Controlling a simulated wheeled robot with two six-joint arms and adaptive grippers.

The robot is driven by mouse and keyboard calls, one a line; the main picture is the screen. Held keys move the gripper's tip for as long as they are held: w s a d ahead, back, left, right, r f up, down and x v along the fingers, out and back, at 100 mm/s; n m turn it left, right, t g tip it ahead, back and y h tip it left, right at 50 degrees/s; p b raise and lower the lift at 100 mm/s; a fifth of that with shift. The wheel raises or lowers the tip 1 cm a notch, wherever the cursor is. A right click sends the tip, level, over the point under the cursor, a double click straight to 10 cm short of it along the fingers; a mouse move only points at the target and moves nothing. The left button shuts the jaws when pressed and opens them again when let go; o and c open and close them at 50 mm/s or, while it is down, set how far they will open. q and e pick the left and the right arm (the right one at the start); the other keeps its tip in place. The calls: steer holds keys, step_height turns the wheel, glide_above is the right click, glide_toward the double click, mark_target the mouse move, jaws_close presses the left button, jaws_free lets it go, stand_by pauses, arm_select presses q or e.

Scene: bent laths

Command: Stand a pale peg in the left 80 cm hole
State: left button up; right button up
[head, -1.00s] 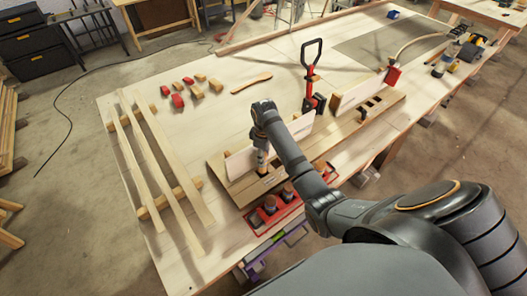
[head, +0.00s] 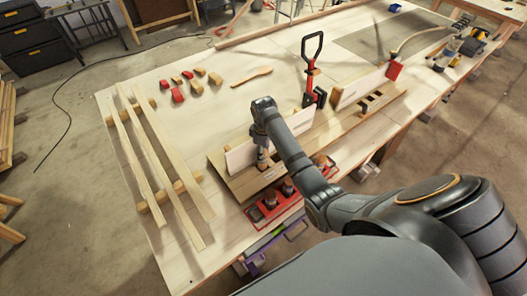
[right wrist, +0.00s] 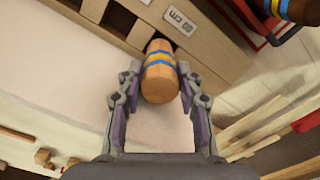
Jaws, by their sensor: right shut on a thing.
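My right gripper (right wrist: 158,88) is shut on a light brown wooden peg (right wrist: 160,72) with blue and yellow bands. In the head view the gripper (head: 262,152) points down over the near left part of the long wooden board (head: 243,186), in front of a white upright panel (head: 240,155). In the right wrist view the board has dark square holes (right wrist: 118,18) and a label ending in "cm" (right wrist: 178,19). The peg's far end is at the board, beside the label; I cannot tell whether it is inside a hole. My left gripper is not in view.
A red tray (head: 255,214) with several darker pegs stands along the board's near side. A red-handled clamp (head: 312,48) rises behind the board. Long pale laths (head: 150,165) lie at the left; red and wooden blocks (head: 188,75) lie behind.

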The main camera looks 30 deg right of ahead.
steer(key=shift+f, duration=0.9)
steer(key=o, duration=1.3)
steer(key=shift+r+p, duration=0.4)
steer(key=shift+r, duration=4.1)
